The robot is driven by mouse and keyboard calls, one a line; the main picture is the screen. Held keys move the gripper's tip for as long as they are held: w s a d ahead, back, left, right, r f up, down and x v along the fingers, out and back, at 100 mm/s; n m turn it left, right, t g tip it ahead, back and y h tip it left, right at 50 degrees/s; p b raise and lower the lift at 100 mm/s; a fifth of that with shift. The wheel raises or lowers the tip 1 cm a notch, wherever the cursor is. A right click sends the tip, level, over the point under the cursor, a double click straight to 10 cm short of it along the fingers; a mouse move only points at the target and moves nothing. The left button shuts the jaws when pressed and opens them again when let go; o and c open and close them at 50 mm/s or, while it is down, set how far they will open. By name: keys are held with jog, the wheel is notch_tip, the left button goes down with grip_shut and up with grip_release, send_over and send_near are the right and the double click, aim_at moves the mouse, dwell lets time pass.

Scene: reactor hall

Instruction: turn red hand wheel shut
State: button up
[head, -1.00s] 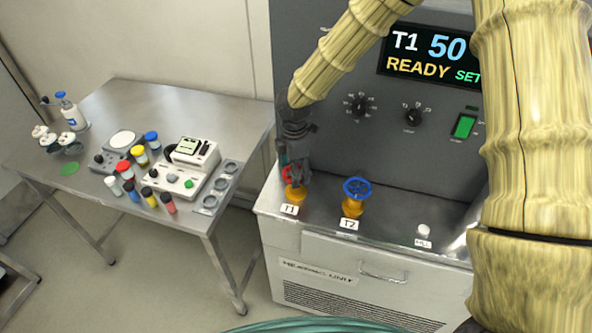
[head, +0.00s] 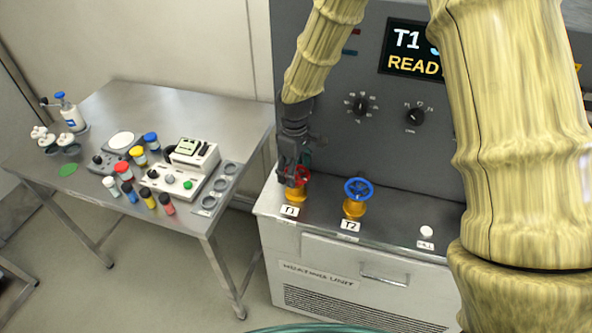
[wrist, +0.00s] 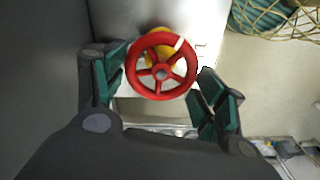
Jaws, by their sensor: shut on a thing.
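The red hand wheel (head: 303,176) sits on a yellow valve body (head: 296,195) behind the T1 label, on the heating unit's top. In the wrist view the wheel (wrist: 139,82) faces the camera, with a white mark on its upper right rim. My gripper (head: 290,178) is at the wheel's left side in the head view and hides part of it. In the wrist view my gripper (wrist: 161,66) has its green-padded fingers on either side of the rim, shut on the wheel. Exact pad contact is hard to see.
A blue hand wheel (head: 358,189) on the T2 valve stands close to the right. The grey panel (head: 330,130) with knobs and display rises behind. A steel table (head: 120,88) with bottles, jars and instruments stands left. My arm hides the panel's right part.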

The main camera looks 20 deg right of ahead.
aim_at(297, 171)
jog(key=m, duration=0.6)
jog(key=shift+m, duration=0.3)
jog(key=m, duration=0.6)
jog(key=shift+d, duration=0.3)
jog(key=shift+w, duration=0.1)
jog(key=o, duration=1)
notch_tip(297, 171, up, 12)
dwell(0.3)
